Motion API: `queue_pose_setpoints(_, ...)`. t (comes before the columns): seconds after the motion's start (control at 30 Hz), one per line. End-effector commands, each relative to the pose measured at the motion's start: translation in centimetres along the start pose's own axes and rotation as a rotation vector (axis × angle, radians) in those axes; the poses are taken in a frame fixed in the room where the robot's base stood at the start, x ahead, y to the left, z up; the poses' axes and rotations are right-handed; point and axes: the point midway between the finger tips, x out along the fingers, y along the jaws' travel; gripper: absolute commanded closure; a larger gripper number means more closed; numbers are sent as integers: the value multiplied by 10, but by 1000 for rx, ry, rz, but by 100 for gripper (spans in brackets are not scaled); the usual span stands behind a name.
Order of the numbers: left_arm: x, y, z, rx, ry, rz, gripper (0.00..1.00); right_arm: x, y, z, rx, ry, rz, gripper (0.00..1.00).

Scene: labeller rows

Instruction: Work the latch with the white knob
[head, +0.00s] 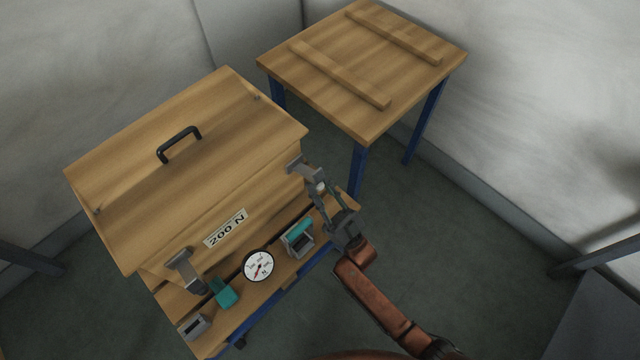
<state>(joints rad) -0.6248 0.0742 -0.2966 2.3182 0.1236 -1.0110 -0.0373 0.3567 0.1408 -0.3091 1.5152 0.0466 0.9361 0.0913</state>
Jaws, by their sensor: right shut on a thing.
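The wooden box (190,160) has a closed, sloping lid with a black handle (179,144). A grey metal latch (302,166) is on the right part of its front. The white knob (321,187) shows at the lower end of this latch, partly hidden by my fingers. My right gripper (323,192) reaches up from the lower right and is shut on the white knob. A second grey latch (182,266) with a dark lower end is on the left part of the front. My left gripper is not in view.
Below the 200 N label (225,229), a round dial (258,266) sits on the front ledge between a teal block (223,293) and a grey-and-teal device (299,238). A grey block (195,327) is at the ledge's left end. A wooden table (400,70) with two strips stands behind right.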

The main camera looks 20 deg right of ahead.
Motion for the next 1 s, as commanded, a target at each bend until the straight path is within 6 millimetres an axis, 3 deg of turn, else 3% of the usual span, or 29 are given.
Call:
queue_pose_setpoints(0.27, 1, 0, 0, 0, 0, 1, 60, -4, -1, 7, 2, -19, 1, 100)
queue_pose_setpoints(0.3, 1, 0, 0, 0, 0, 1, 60, -4, -1, 6, 2, -18, 1, 76)
queue_pose_setpoints(0.5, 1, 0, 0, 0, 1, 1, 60, -2, 0, 4, 0, -11, 2, 63)
queue_pose_setpoints(0.83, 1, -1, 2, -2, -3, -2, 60, -3, 0, 2, 0, -7, 1, 62)
queue_pose_setpoints(1.0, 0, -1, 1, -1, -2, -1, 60, -21, 1, -2, 0, -11, 2, 62)
